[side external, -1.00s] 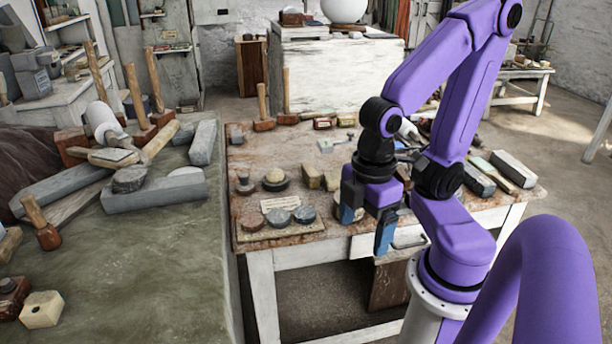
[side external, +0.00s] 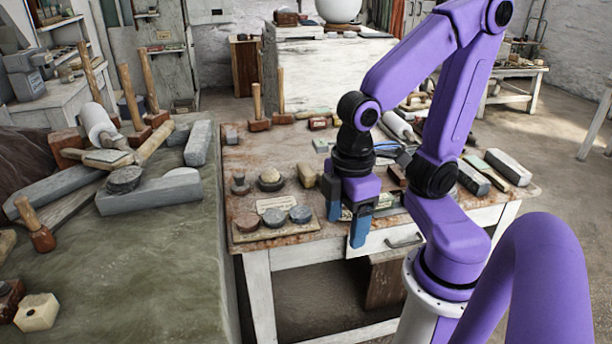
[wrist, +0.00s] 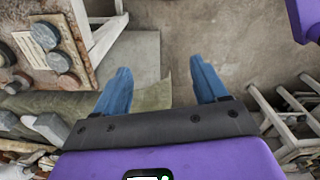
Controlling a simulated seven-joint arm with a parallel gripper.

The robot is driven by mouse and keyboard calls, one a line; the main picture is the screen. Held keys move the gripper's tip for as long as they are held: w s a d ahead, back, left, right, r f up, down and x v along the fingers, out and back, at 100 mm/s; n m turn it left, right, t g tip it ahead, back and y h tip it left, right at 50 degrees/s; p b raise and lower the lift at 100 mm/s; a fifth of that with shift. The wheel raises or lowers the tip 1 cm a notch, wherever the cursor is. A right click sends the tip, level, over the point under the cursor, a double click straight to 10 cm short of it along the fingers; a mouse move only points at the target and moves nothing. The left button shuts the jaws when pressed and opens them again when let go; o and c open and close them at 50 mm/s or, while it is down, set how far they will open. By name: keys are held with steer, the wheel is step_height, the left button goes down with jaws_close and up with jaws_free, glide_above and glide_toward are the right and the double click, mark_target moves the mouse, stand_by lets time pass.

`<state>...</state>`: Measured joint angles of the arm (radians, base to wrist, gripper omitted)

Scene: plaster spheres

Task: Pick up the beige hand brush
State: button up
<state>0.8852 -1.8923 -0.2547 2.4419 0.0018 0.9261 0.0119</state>
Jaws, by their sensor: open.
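I cannot pick out the beige hand brush for certain. A small beige block (side external: 306,175) stands on the wooden worktable just left of my gripper, but its details are too small to name it. My gripper (side external: 346,222) is open and empty, pointing down at the front edge of the worktable, above the drawer. In the wrist view, my gripper (wrist: 160,70) shows two blue fingers spread apart with bare floor between them. My gripper and arm hide part of the tabletop behind them.
The worktable (side external: 236,150) holds a board with round discs (side external: 247,222), a round beige-topped item (side external: 271,178) and several mallets at the back. Grey stone blocks (side external: 508,166) lie on the right. A green-grey bench (side external: 150,260) with tools and stones stands left.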

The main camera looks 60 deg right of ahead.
steer(key=w+d+r+m, duration=0.1)
steer(key=w+d+m, duration=0.35)
steer(key=w, duration=0.65)
steer(key=w+d+m, duration=0.4)
steer(key=w+m, duration=0.2)
steer(key=w, duration=0.6)
steer(key=m, duration=0.9)
glide_above(306, 169)
step_height(306, 169, down, 3)
steer(key=f, duration=1.1)
steer(key=shift+w+f, duration=0.25)
steer(key=shift+f, duration=0.15)
steer(key=shift+s+d+f, duration=0.1)
steer(key=shift+f, duration=1.2)
steer(key=shift+s+d+f, duration=0.1)
steer(key=shift+f, duration=1.2)
steer(key=shift+c, duration=0.3)
steer(key=c, duration=1)
